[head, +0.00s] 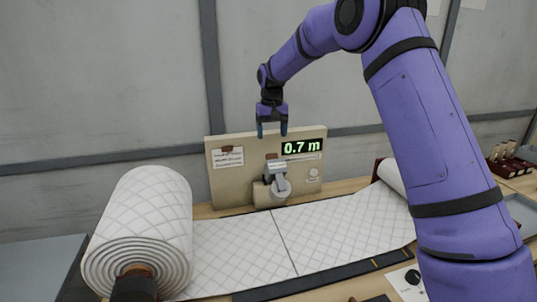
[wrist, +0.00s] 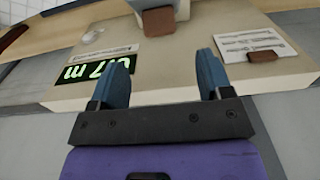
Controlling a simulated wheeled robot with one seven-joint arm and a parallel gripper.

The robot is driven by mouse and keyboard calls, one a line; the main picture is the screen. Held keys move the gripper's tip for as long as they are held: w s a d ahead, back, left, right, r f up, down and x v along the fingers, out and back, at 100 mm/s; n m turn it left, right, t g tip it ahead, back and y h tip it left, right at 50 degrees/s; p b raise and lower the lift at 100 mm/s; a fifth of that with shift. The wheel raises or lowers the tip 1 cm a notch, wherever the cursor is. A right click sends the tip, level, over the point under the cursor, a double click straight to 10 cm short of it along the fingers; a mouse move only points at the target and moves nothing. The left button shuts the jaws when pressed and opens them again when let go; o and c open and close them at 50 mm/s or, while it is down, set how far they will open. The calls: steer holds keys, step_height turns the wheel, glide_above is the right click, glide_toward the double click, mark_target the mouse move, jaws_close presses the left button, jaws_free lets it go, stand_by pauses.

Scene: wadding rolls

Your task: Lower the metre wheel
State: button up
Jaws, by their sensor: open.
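The metre wheel (head: 281,187) is a small grey wheel on a bracket at the front of a beige board (head: 235,187). A grey block (head: 276,168) sits on top of its arm, with a brown tab (head: 271,156) behind it. The brown tab also shows at the top of the wrist view (wrist: 159,21). I cannot tell whether the wheel touches the quilted wadding (head: 330,232) below it. My gripper (head: 272,134) is open and empty, pointing down above the board's top edge. In the wrist view its blue fingers (wrist: 164,72) stand apart with nothing between them.
A paper note (head: 228,158) is fixed at the board's left. A dark ruled strip (head: 330,274) runs along the front.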

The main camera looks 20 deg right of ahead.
mark_target(272, 154)
step_height(272, 154, down, 9)
steer(key=shift+r, duration=0.2)
stand_by(0.3)
